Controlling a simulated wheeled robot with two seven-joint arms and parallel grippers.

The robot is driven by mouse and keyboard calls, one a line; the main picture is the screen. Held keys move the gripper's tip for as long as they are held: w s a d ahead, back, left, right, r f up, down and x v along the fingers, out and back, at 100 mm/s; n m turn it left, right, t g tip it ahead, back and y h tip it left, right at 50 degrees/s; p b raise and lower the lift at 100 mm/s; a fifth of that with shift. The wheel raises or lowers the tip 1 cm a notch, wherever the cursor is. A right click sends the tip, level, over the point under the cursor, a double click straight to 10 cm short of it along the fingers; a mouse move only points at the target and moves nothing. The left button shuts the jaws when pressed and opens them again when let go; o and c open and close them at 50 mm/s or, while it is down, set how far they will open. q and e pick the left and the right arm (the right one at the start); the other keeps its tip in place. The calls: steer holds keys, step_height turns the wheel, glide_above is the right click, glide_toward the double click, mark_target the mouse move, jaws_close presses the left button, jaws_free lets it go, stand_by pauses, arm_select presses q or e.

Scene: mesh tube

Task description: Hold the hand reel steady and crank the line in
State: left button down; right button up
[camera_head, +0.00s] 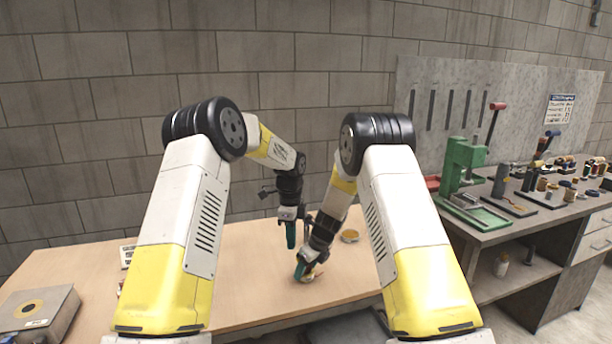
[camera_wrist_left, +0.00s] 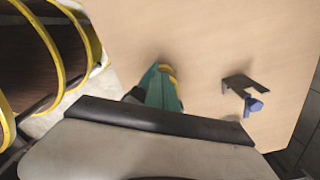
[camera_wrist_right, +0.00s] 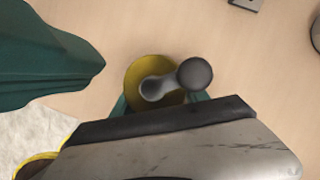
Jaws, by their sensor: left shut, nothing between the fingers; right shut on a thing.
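The hand reel (camera_wrist_right: 145,72) is a round yellow body with a grey crank arm and a grey ball knob (camera_wrist_right: 195,73), seen from above in the right wrist view. In the head view the reel (camera_head: 314,273) is small and partly hidden by my right gripper. My right gripper (camera_head: 300,272) is shut on the reel, low at the tabletop, its teal fingers showing on both sides of the reel in the right wrist view. My left gripper (camera_head: 291,246) is shut and empty, higher than the reel. Its large teal fingers show at the left of the right wrist view.
The wooden table (camera_head: 235,280) is mostly clear. A round yellowish item (camera_head: 349,236) lies behind and right of the reel. A grey box (camera_head: 40,312) sits at the left. A dark bracket with a blue knob (camera_wrist_left: 252,103) shows in the left wrist view. A cluttered workbench (camera_head: 505,220) stands right.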

arm_select(q)
steer(key=shift+w, duration=0.2)
stand_by(0.5)
steer(key=shift+w+d, duration=0.15)
steer(key=shift+w, duration=0.5)
steer(key=shift+w+d, duration=0.15)
steer(key=shift+w, duration=0.5)
steer(key=shift+w+d, duration=0.1)
steer(key=shift+w, duration=0.1)
steer(key=shift+w, duration=0.1)
step_height(320, 180, up, 6)
steer(key=shift+a, duration=0.3)
stand_by(0.5)
steer(key=shift+w, duration=0.1)
